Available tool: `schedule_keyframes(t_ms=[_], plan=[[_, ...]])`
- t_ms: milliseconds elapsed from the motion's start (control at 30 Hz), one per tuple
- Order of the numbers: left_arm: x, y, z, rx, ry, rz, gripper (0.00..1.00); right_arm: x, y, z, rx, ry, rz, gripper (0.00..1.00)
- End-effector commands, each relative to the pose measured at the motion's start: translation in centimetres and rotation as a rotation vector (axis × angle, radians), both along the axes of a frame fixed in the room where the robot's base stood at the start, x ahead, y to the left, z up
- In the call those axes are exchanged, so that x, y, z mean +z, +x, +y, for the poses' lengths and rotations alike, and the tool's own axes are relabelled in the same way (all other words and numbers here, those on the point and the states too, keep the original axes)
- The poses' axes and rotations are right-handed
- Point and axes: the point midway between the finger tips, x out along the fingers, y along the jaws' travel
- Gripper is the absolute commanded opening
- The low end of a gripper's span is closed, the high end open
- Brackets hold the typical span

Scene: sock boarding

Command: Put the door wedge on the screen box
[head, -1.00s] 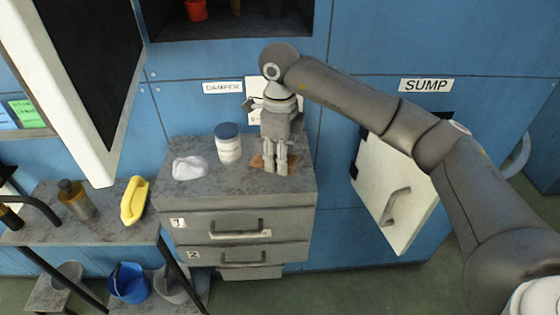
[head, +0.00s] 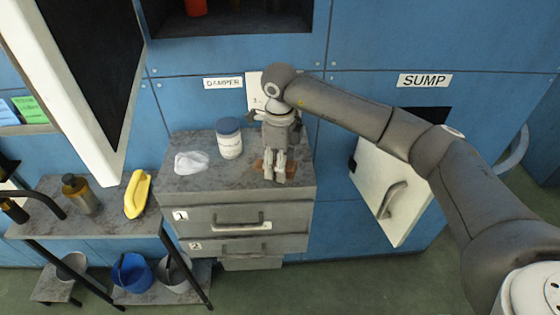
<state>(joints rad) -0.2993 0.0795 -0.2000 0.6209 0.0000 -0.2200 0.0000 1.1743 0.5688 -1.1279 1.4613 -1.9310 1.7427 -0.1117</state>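A flat brown piece (head: 291,170), which looks like the door wedge, lies on the grey top of the drawer unit (head: 225,181). My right gripper (head: 274,179) points down over it, and its fingers cover the middle of the piece. The fingers are close together, but whether they grip the piece cannot be seen. I cannot tell for sure which thing is the screen box; a large white frame around a dark panel (head: 90,60) stands at the upper left.
A blue-lidded white jar (head: 229,145) and a crumpled white cloth (head: 191,162) stand left of my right gripper. A side table holds a yellow object (head: 137,195) and a brown bottle (head: 80,195). A white hatch door (head: 385,190) hangs open at right.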

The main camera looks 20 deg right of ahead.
Motion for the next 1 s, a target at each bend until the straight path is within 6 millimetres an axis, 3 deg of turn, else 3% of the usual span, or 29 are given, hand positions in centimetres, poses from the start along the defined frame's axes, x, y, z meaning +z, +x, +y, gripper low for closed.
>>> schedule_keyframes(t_ms=[367,400,800,1000], plan=[[0.6,0.0,0.0,0.0,0.0,0.0,0.4,0.6,0.0,0.0,0.0,0.0,0.0,0.57],[-0.1,0.0,0.0,0.0,0.001,-0.001,0.4,0.8,0.1,0.0,0.0,0.001,-0.003,0.57],[-3.4,0.0,0.1,0.0,0.001,0.0,0.4,8.9,0.1,0.0,0.0,0.0,-0.005,0.57],[-4.0,0.0,0.1,0.0,0.001,0.001,0.4,11.6,0.0,0.0,0.0,0.0,-0.003,0.57]])
